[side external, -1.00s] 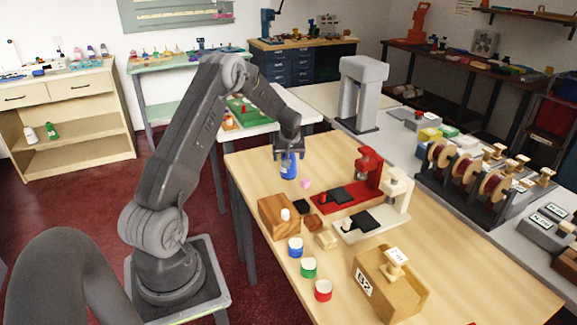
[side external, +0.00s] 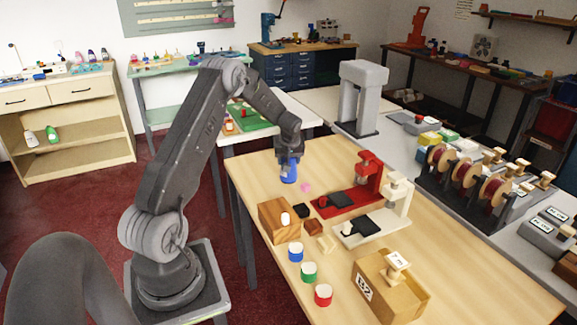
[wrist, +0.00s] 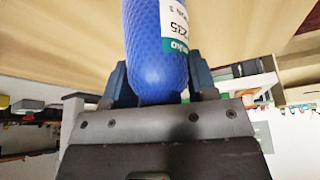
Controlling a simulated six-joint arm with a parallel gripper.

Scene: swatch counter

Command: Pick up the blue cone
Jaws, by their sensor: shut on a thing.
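The blue cone (side external: 289,172) is between the fingers of my gripper (side external: 288,155) over the far left part of the wooden table (side external: 450,262). In the wrist view the blue cone (wrist: 155,45) has a textured surface and a white and green label. The fingers of my gripper (wrist: 158,82) are on both sides of it, shut on it. Its far end is cut off by the top of the wrist view. I cannot tell whether its base touches the table.
A pink piece (side external: 306,188) lies close by. A red stand (side external: 368,178) and a cream stand (side external: 397,198) are to the right. A wooden block (side external: 277,222), blue, green and red pots, and a box marked B2 (side external: 392,290) stand nearer the camera.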

